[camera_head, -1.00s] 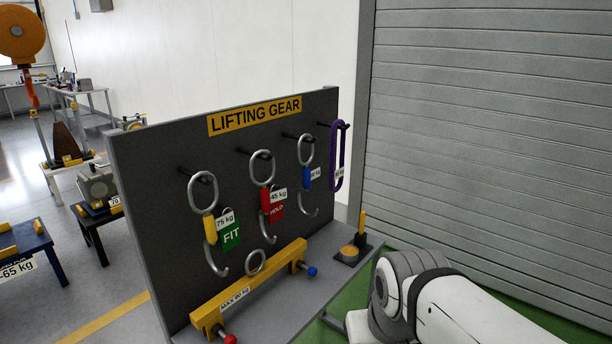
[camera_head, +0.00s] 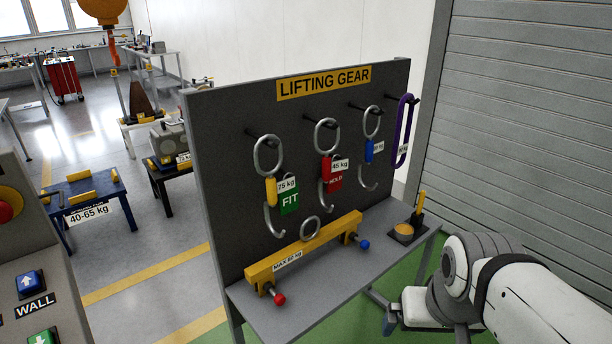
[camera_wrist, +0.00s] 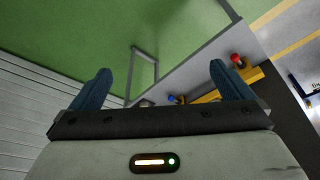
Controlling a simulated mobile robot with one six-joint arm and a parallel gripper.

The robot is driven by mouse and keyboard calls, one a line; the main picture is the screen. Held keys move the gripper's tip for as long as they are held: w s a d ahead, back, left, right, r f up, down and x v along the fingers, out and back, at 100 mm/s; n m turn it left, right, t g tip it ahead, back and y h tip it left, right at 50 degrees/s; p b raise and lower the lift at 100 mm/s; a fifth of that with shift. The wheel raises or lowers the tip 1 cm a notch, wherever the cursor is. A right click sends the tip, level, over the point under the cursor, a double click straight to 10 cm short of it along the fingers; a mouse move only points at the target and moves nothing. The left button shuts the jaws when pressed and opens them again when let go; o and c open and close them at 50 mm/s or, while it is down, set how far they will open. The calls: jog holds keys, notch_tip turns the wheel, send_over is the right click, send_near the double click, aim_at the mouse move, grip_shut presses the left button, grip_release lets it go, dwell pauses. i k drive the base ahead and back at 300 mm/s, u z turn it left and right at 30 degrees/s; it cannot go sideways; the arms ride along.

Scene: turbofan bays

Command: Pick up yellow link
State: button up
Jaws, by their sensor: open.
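The yellow link (camera_head: 271,190) hangs on the left peg of the dark lifting gear board (camera_head: 230,130). It has a silver ring above, a silver hook below, a 75 kg label and a green FIT tag (camera_head: 289,203). In the wrist view my gripper (camera_wrist: 155,85) is open, with two blue fingers apart and nothing between them. It points over the green floor and the shelf edge; the yellow link cannot be made out there. In the head view my arm is at the lower right, right of the board, and the fingers are not clearly seen.
A red link (camera_head: 326,168) with a HOLD tag, a blue link (camera_head: 369,151) and a purple sling (camera_head: 402,132) hang to the right. A yellow beam (camera_head: 305,247) marked MAX 60 kg lies on the grey shelf (camera_head: 320,290) below. A grey shutter (camera_head: 530,120) stands at right.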

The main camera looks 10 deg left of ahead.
aim_at(273, 189)
jog(key=z, duration=1.9)
jog(key=k, duration=1.65)
jog(key=u, duration=2.05)
jog(key=i, duration=0.95)
jog(key=u, duration=0.05)
